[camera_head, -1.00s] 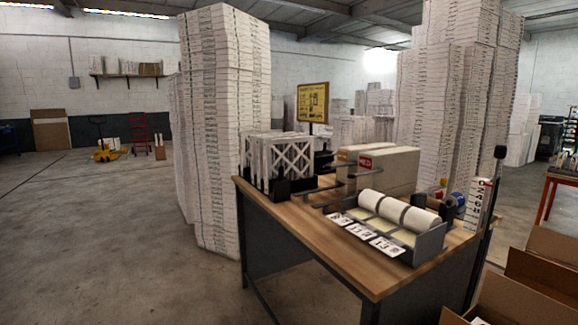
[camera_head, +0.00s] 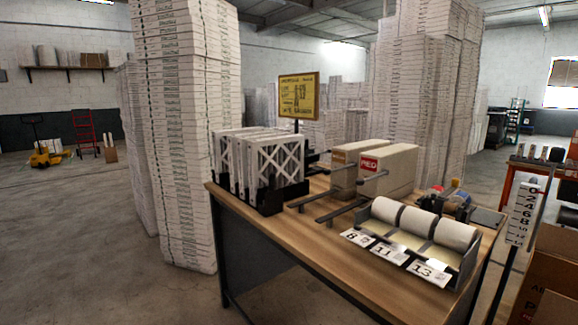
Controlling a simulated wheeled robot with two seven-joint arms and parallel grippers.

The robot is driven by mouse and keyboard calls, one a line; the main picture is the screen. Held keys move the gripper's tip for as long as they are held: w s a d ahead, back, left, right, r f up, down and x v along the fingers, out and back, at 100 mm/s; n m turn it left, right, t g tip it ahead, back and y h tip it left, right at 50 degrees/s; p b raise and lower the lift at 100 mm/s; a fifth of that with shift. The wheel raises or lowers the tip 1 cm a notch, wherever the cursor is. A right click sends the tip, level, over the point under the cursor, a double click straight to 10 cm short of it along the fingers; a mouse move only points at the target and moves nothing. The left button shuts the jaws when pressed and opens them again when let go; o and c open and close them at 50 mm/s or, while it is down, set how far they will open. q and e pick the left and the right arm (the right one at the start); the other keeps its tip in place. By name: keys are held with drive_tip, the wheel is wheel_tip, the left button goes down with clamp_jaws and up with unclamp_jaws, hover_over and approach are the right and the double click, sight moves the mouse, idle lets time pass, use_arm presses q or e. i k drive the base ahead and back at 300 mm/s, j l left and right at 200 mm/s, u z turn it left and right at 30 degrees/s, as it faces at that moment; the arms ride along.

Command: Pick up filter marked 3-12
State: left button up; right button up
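White framed filters (camera_head: 276,165) with X-shaped bracing stand upright in a black rack at the left end of the wooden workbench (camera_head: 345,262). I cannot read a 3-12 mark on any of them. Tall stacks of white filter boxes (camera_head: 190,130) stand behind the bench, their side print too small to read. Another tall stack (camera_head: 425,90) stands behind to the right. Neither of my grippers shows in the head view.
Cardboard boxes (camera_head: 560,265) stand at the right.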

sight(284, 155)
drive_tip(key=i+j+z, duration=0.5)
drive_tip(key=j, duration=0.8)
drive_tip(key=i+j+z, duration=0.25)
drive_tip(key=j+z, duration=0.25)
drive_tip(key=j, duration=0.85)
drive_tip(key=j+z, duration=0.5)
drive_tip(key=j, duration=0.9)
